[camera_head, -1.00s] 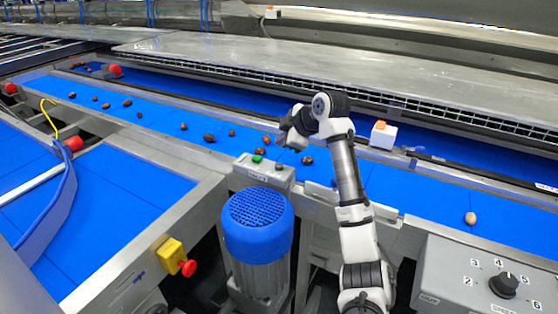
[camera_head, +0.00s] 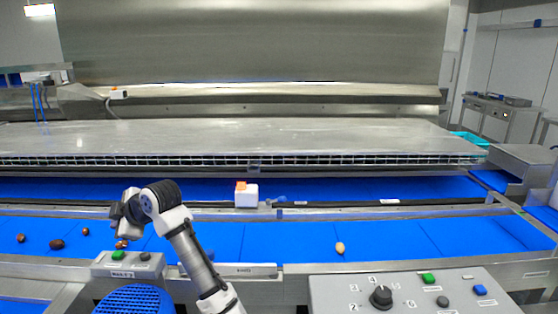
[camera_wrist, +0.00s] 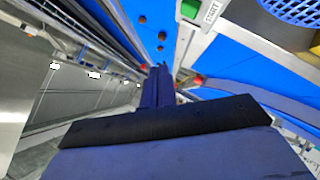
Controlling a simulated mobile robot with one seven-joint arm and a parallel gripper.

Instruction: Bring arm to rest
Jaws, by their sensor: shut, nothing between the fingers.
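My arm is raised and bent at the left of the head view, in front of the blue belt (camera_head: 290,235). My gripper (camera_head: 122,228) hangs at the end of the arm, above the belt's near edge and close to a small grey button box (camera_head: 120,262). In the wrist view my gripper (camera_wrist: 160,72) shows its dark fingers together, with nothing between them. Its fingertips are hard to make out in the head view.
Several brown dates (camera_head: 57,244) lie on the belt at left, and a paler date (camera_head: 340,248) lies alone at right. A white box with an orange top (camera_head: 246,196) stands behind the belt. A blue motor cover (camera_head: 132,299) and a knob panel (camera_head: 405,293) are in front.

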